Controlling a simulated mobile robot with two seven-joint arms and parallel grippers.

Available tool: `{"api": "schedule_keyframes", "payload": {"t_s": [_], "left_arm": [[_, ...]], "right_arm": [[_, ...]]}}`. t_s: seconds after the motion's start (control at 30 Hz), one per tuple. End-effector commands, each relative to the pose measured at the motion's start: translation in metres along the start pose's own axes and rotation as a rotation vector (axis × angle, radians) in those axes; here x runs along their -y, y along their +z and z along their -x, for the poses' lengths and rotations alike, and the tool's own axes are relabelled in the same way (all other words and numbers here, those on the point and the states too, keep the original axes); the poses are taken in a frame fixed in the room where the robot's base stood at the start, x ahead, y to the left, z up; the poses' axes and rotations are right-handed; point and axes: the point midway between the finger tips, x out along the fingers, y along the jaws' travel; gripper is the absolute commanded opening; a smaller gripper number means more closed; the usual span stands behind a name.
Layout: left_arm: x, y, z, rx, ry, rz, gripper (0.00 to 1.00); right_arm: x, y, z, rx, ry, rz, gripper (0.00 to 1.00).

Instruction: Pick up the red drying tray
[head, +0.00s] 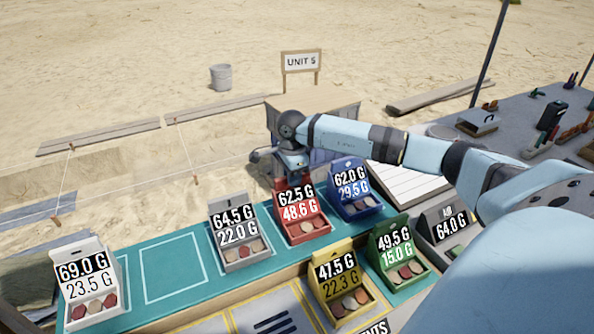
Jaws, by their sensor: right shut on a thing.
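The red drying tray (309,238) stands on the teal mat near the middle of the head view, with a few small rounded pieces in its front and its label reading 62.5 G and 48.6 G. My right gripper (293,172) comes down from above at the top of the red tray's back panel and is shut on it. The fingertips are small and partly hidden by the wrist and the label. The tray looks upright; I cannot tell if its base is clear of the mat. My left gripper is not in view.
A blue tray (362,211) stands close right of the red one, a white-grey tray (240,266) to its left. Yellow (345,318) and green (402,285) trays stand in front, a white tray (92,318) far left. An outlined mat space (172,268) is empty.

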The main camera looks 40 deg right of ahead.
Motion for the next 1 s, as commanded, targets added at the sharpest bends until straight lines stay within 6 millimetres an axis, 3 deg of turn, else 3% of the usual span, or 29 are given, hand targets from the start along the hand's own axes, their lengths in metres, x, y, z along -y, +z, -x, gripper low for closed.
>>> {"api": "schedule_keyframes", "payload": {"t_s": [0.27, 0.43, 0.8, 1.0], "left_arm": [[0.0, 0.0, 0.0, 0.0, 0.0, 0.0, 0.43], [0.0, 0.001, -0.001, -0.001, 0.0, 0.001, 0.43], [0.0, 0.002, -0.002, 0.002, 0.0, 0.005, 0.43], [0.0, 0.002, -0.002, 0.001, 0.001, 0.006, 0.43]], "right_arm": [[0.001, 0.0, 0.008, 0.0, -0.002, 0.0, 0.0], [0.001, 0.0, 0.03, 0.001, -0.005, 0.001, 0.0], [0.001, 0.0, 0.132, 0.001, -0.007, 0.0, 0.0], [0.001, 0.0, 0.175, 0.001, -0.004, -0.001, 0.0]]}}
